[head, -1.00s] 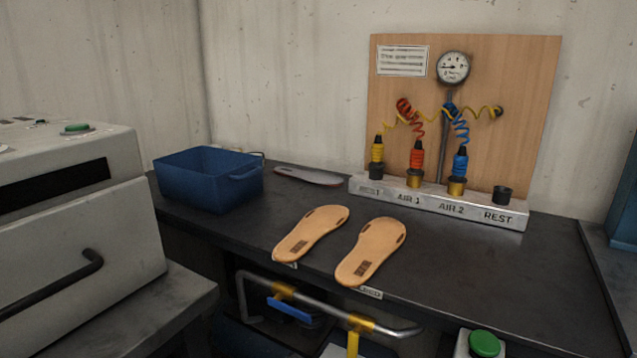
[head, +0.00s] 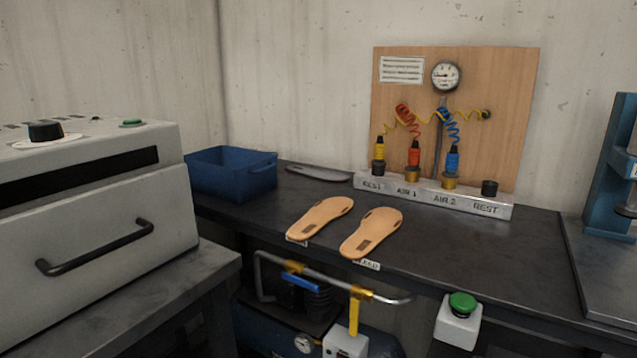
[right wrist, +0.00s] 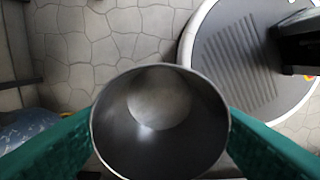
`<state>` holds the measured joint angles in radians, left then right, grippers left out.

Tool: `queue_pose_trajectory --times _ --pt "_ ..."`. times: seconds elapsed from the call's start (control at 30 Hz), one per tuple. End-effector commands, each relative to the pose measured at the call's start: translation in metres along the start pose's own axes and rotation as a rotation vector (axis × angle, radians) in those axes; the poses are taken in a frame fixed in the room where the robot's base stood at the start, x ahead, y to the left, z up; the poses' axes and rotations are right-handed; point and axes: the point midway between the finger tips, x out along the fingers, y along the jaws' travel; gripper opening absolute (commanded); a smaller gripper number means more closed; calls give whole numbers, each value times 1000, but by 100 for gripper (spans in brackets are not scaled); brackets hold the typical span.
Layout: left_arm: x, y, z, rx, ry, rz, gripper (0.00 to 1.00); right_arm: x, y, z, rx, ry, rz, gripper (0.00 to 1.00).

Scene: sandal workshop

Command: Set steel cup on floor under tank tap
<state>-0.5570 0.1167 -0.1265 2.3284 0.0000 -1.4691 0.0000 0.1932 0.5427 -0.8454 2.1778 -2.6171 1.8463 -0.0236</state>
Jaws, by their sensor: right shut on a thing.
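The steel cup (right wrist: 160,118) is in the right wrist view, its round open mouth facing the camera; its inside looks empty. The green fingers of my right gripper (right wrist: 160,135) are shut on it, one on each side. Tiled floor (right wrist: 95,45) shows beyond the cup; I cannot tell how high the cup is above it. In the head view, part of a dark blue tank (head: 262,325) shows under the bench, with pipes and a small gauge. The tap at its underside is not visible. Neither gripper shows in the head view.
The black bench (head: 450,235) overhangs the tank and carries two tan soles (head: 372,232), a blue bin (head: 232,178) and an air panel (head: 455,120). A grey machine (head: 90,210) stands at left. A blue shape (right wrist: 38,130) lies at the wrist view's left.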

Motion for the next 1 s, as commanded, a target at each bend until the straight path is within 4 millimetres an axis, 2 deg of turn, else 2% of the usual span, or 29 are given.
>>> queue_pose_trajectory --times 0.27,0.37,0.47,0.7,0.8,1.0 --pt "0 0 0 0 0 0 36 -35 16 -29 -337 1 10 40" --pt "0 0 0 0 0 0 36 -54 22 -42 -520 1 13 40" --pt "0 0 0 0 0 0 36 -80 28 -56 -756 -1 16 40" --pt "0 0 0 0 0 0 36 -152 38 -77 -1443 -10 15 40" --pt "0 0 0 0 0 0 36 -179 40 -79 -1707 -10 12 40" --pt "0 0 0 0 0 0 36 -218 40 -77 -2073 -9 7 40"
